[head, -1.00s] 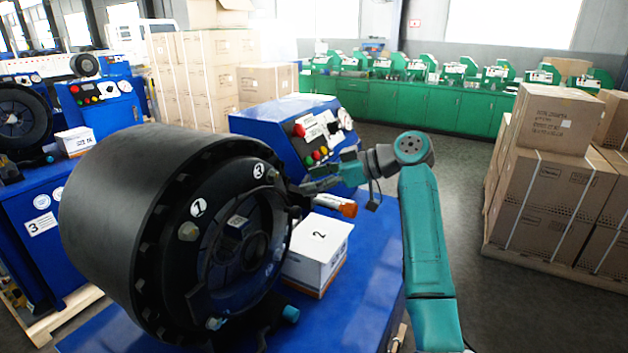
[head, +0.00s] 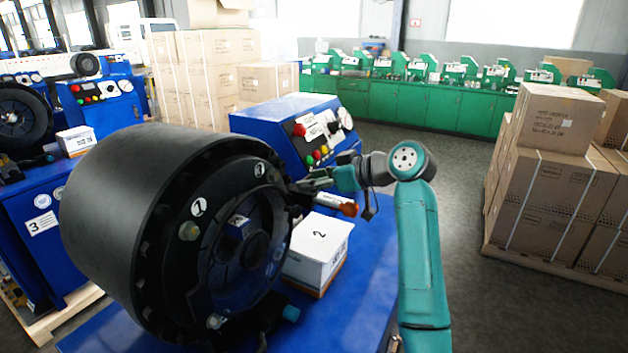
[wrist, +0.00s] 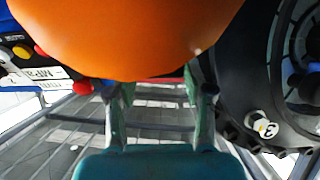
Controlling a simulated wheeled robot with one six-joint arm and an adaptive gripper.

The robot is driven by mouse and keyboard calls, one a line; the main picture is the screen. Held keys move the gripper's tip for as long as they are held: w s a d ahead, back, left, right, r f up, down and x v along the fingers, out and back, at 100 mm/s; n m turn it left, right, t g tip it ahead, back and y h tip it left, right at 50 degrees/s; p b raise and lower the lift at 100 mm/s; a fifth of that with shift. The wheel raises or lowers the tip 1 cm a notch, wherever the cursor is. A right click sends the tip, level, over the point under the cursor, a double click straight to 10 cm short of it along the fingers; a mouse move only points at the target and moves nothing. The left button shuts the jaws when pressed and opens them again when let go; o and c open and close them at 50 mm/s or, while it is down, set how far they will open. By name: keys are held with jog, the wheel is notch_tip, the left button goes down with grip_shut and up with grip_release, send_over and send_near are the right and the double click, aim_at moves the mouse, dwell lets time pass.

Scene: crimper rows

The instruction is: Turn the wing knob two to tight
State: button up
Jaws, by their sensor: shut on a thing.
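The black round crimper head (head: 130,195) stands on the blue bench, its face toward the right. My gripper (head: 302,187) is at the right rim of the face, near an orange-tipped handle (head: 349,209).
A white box marked 2 (head: 318,250) sits on the blue bench (head: 350,290) just below my gripper. A blue control panel (head: 285,130) with buttons and gauges stands close behind. Stacked cartons (head: 550,180) are at the right. The floor between is clear.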

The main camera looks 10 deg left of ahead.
jog(key=o, duration=1.2)
jog(key=shift+c, duration=0.2)
jog(key=v, duration=1.2)
